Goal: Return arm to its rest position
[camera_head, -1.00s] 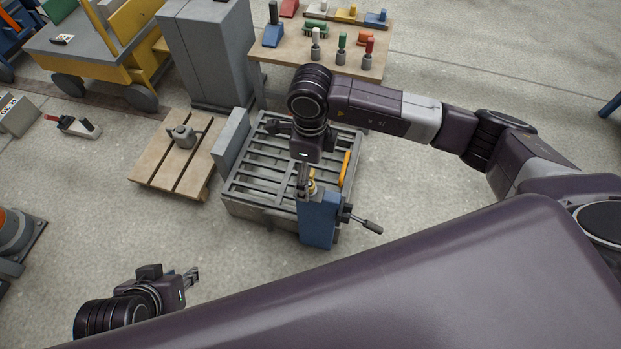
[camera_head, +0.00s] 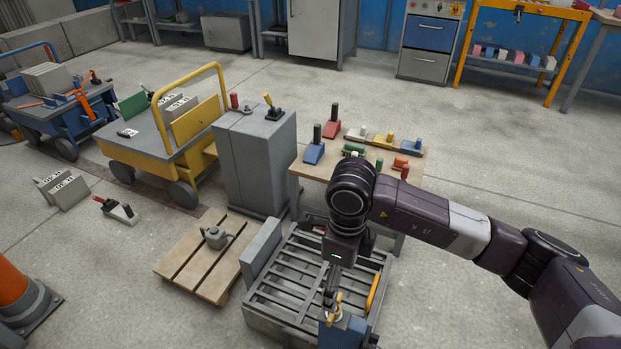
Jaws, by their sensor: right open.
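My right arm reaches in from the right, over the slatted grey metal frame (camera_head: 262,318). My right gripper (camera_head: 331,300) points down and is open, its fingers just above or beside a small yellow piece (camera_head: 335,312) on top of the blue clamp-like block (camera_head: 345,334). I cannot tell whether the fingers touch it. The block is cut off by the bottom edge of the picture. A yellow bar (camera_head: 376,293) stands at the frame's right side. My left gripper is not in view.
A wooden pallet (camera_head: 190,262) with a grey part (camera_head: 214,237) lies left of the frame. A grey cabinet (camera_head: 257,165) and a wooden table (camera_head: 303,165) with coloured tools stand behind. A yellow cart (camera_head: 140,150) is at left. Floor at right is open.

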